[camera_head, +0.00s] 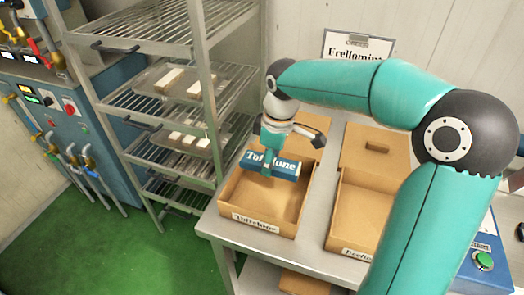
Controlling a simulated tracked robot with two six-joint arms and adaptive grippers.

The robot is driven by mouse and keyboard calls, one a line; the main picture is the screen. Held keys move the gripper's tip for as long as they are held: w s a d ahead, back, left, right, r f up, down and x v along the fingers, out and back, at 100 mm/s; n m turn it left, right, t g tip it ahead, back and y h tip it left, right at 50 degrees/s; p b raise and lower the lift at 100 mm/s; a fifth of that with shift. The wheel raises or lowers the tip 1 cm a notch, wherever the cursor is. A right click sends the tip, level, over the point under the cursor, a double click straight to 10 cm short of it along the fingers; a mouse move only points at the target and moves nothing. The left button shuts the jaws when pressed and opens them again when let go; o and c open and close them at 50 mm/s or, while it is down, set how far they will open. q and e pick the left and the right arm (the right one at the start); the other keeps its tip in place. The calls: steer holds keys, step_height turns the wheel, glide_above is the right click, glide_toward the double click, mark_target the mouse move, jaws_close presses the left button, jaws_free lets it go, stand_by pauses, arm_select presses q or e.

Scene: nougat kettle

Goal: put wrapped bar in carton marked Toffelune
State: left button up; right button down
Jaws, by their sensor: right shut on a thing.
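My right gripper (268,163) points down and is shut on the blue wrapped bar (288,168), whose white lettering is partly covered by the fingers. The bar is held level over the rear part of an open brown carton (233,190). A white label on that carton's front appears to read Toffelune (255,222). Whether the bar is below the carton's rim is hard to tell. The visible carton floor is bare. My left gripper is not in view.
A second open carton (345,215), its label partly hidden by my right arm, stands to the right. A wire rack (150,105) with trays of pale bars stands left. A button panel (483,258) is at the right.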

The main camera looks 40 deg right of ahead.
steer(key=shift+w+a+f+b, duration=0.1)
steer(key=shift+f+b, duration=0.25)
steer(key=shift+f, duration=0.05)
steer(key=b, duration=0.5)
glide_above(268, 193)
steer(key=f, duration=0.6)
steer(key=shift+s+f, duration=0.2)
steer(key=shift+s, duration=0.1)
steer(key=shift+f+b, duration=0.7)
steer(key=shift+f, duration=0.05)
steer(key=shift+f, duration=0.5)
stand_by(0.5)
steer(key=shift+c, duration=0.5)
jaws_free()
steer(key=shift+w, duration=0.1)
stand_by(0.4)
steer(key=shift+r+p, duration=3.2)
steer(key=shift+r, duration=0.8)
